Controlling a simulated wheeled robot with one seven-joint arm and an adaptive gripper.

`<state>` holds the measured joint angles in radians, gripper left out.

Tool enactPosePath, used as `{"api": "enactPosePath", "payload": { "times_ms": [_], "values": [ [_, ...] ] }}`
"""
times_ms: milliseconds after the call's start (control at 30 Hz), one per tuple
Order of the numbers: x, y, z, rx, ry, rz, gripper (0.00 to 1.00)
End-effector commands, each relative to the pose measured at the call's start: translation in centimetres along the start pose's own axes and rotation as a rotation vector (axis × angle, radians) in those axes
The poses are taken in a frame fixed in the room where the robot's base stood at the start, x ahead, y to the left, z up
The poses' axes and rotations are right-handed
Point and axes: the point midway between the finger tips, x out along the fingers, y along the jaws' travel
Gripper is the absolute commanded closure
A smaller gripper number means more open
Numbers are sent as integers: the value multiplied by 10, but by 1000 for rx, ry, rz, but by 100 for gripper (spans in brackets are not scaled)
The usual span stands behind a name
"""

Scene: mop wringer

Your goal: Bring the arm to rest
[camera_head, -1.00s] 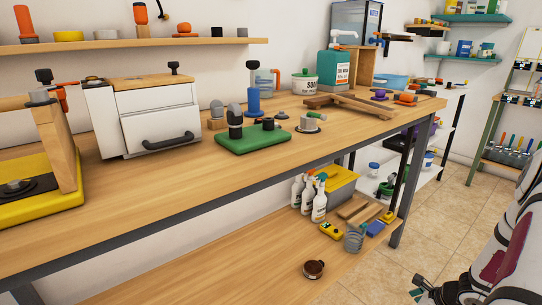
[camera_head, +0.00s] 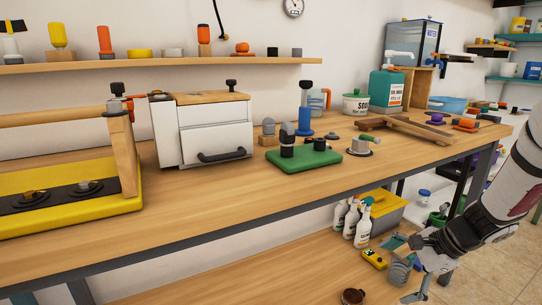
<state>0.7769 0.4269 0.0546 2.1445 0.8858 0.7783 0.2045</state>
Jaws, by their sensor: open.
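My arm (camera_head: 505,185) reaches in from the right edge and slopes down to the left. My gripper (camera_head: 412,270) is at its lower end, in front of the bench's right part and near the lower shelf. Its fingers are apart and I see nothing held between them. Part of the gripper overlaps the grey coil-like item on the lower shelf, and I cannot tell whether they touch.
The workbench top (camera_head: 250,195) carries a white drawer box (camera_head: 210,130), a green base (camera_head: 305,158) and a yellow wringer-like frame (camera_head: 120,208). Tiled floor lies right.

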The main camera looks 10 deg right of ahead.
Motion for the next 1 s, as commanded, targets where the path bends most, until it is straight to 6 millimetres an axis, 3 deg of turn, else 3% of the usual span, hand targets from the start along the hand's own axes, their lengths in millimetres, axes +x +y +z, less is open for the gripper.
{"api": "enactPosePath", "payload": {
  "times_ms": [33, 200, 400, 500, 700, 1000],
  "values": [
    [-10, -1, 30, -95, -8, 25, 0],
    [-37, 17, 113, -383, -39, 127, 0],
    [-70, 62, 190, -703, -56, 253, 0],
    [-87, 91, 217, -855, -55, 319, 0],
    [-121, 154, 249, -1139, -34, 449, 0],
    [-157, 220, 251, -1422, 27, 588, 0]
  ]
}}
